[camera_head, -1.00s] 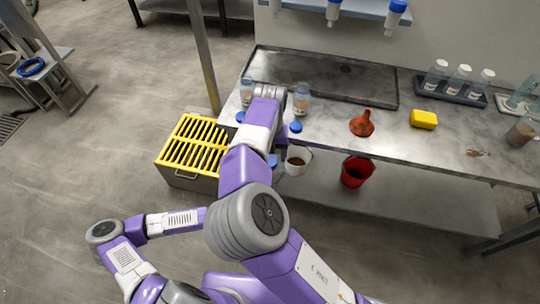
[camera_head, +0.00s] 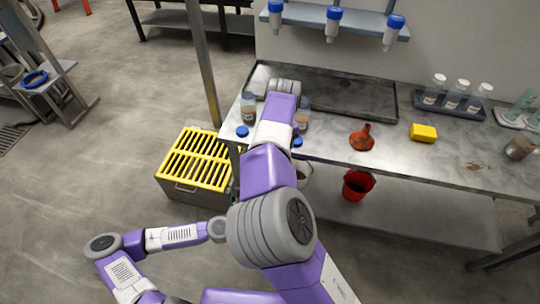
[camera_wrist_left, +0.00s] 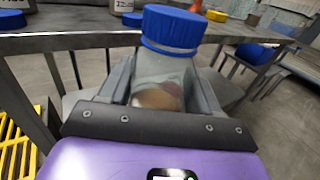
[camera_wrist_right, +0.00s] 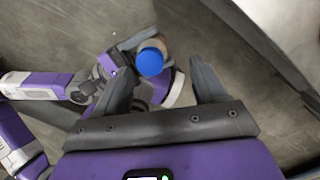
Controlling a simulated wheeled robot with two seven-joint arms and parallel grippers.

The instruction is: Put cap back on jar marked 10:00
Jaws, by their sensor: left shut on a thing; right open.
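My left gripper (camera_wrist_left: 165,78) is shut on a clear jar (camera_wrist_left: 160,92) with brown contents. A blue cap (camera_wrist_left: 172,28) sits on top of this jar. No time mark shows on it. In the right wrist view this blue cap (camera_wrist_right: 150,61) is seen from above, out over the floor. My right gripper (camera_wrist_right: 163,70) is open and empty, with the capped jar beyond its fingertips, towards the left finger. In the head view my right arm hides both grippers and the held jar. Two uncapped jars, a left one (camera_head: 248,110) and a right one (camera_head: 303,118), stand on the bench.
Loose blue caps lie near the bench edge, a left one (camera_head: 242,131) and a right one (camera_head: 297,141). A red funnel (camera_head: 362,138) and yellow sponge (camera_head: 424,133) are farther right. A yellow-topped crate (camera_head: 200,160) and red bucket (camera_head: 356,184) stand below.

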